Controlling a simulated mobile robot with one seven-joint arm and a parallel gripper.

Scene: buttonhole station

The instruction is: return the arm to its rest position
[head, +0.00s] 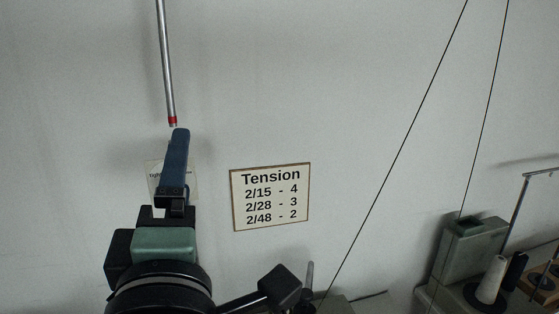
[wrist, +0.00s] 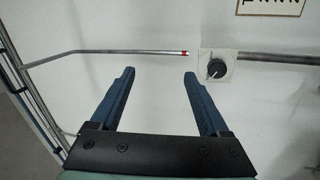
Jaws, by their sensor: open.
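My gripper (head: 180,132) is raised in front of the pale wall in the head view, pointing upward, with its blue fingers seen nearly edge-on as one. In the wrist view my gripper (wrist: 158,73) shows two blue fingers spread well apart, with nothing between them. A thin metal rod (head: 167,70) with a red band at its end comes down to just above the fingertips in the head view. In the wrist view the rod (wrist: 120,51) lies across, beyond the fingertips. I cannot tell how far apart they are in depth.
A black knob on a pale plate (wrist: 217,69) sits beyond the right finger. A tension sign (head: 270,197) hangs on the wall. A small label (head: 155,172) is partly hidden behind my gripper. Thin dark lines (head: 400,150) cross the right side, above a grey-green machine (head: 470,245) and a white cone (head: 492,280).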

